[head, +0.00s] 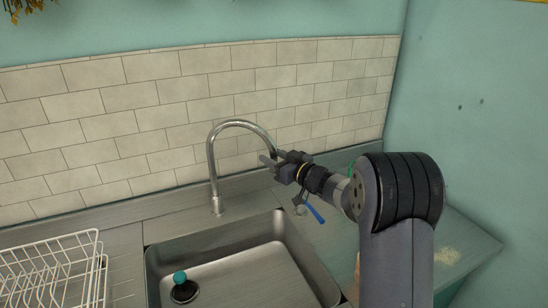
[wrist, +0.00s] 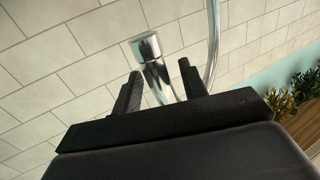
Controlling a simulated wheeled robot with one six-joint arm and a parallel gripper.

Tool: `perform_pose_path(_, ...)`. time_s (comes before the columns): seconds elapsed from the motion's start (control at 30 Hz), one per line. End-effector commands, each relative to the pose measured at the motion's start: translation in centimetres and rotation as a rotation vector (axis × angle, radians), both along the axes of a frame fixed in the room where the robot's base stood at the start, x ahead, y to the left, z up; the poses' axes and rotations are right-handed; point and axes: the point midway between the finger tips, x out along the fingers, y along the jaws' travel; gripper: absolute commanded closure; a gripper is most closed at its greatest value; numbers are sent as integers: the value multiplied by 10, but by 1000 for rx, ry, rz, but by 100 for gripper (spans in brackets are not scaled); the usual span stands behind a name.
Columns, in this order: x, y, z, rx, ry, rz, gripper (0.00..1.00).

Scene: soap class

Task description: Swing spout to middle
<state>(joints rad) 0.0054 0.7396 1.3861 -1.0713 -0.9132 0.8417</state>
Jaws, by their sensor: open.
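The chrome spout (head: 212,150) rises from its base behind the sink and arches over to the right in the head view. Its free end is at my gripper (head: 270,160), which partly hides it. In the wrist view, the spout's chrome end (wrist: 148,48) shows between the two dark fingers of my gripper (wrist: 162,78), with one finger on each side. The fingers are spread apart; I cannot tell whether either touches the spout. Another length of the spout (wrist: 212,45) runs beside the right finger.
The steel sink (head: 163,245) lies in front of the spout, with a teal-topped plug (head: 181,283) in it. A blue-tipped lever (head: 315,213) is below my gripper. A white wire rack (head: 75,243) stands at left. The tiled wall (head: 150,120) is close behind.

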Motion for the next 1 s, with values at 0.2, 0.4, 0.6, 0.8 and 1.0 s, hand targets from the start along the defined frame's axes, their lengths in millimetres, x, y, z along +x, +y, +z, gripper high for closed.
perform_pose_path(0.2,0,0,0,0,0,0,76)
perform_pose_path(0.4,0,0,0,0,0,0,92)
perform_pose_path(0.6,0,0,0,1,1,0,100)
perform_pose_path(0.8,0,0,0,1,1,0,100)
perform_pose_path(1.0,-5,1,-3,1,3,-19,100)
